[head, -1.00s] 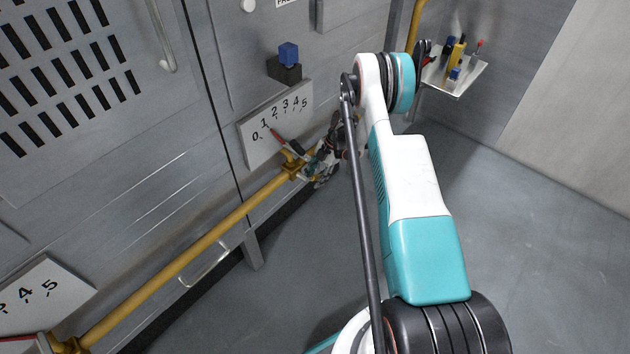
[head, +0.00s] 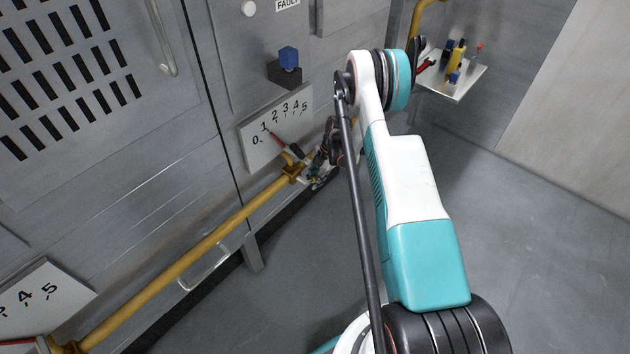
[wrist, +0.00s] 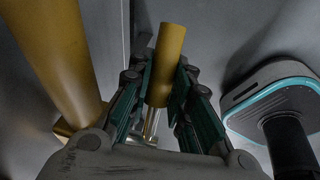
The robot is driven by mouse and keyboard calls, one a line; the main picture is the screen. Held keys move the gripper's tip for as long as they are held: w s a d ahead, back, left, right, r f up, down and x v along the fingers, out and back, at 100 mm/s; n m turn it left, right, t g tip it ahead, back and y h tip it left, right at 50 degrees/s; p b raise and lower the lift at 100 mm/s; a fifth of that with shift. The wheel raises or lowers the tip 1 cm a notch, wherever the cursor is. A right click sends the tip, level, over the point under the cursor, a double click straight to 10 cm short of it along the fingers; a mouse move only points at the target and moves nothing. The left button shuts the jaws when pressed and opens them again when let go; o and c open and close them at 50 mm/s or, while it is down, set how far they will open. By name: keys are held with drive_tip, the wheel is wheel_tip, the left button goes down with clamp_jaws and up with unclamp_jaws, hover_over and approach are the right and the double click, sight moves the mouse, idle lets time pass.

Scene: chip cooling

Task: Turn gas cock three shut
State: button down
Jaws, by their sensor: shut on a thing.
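A white scale plate (head: 277,142) numbered 0 to 5 is fixed to the grey cabinet above a yellow gas pipe (head: 225,229). A red pointer (head: 279,142) lies low on the plate, its tip near the 0 and 1 marks. My gripper (head: 316,175) is at the pipe just right of the pointer, partly hidden by my arm. In the wrist view, my gripper (wrist: 160,105) is shut on a yellow cock handle (wrist: 167,62), with a teal-padded finger on each side. The cock's body is mostly hidden.
A second numbered plate (head: 42,298) is at the lower left. A blue-topped switch (head: 289,60) sticks out above the scale. A small shelf with tools (head: 451,82) is on the wall at the upper right. The grey floor (head: 540,240) on the right is clear.

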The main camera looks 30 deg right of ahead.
drive_tip(key=r+h, duration=0.1)
drive_tip(key=t+h, duration=0.1)
drive_tip(key=h, duration=0.1)
drive_tip(key=shift+w+d+r, duration=0.1)
drive_tip(key=shift+d+r, duration=0.25)
drive_tip(key=shift+r, duration=0.05)
drive_tip(key=c, duration=1.4)
unclamp_jaws()
drive_tip(key=shift+c, duration=0.2)
wheel_tip(320, 180, up, 12)
drive_tip(key=s, duration=0.2)
drive_tip(key=shift+d, duration=0.2)
drive_tip(key=shift+s+f, duration=0.1)
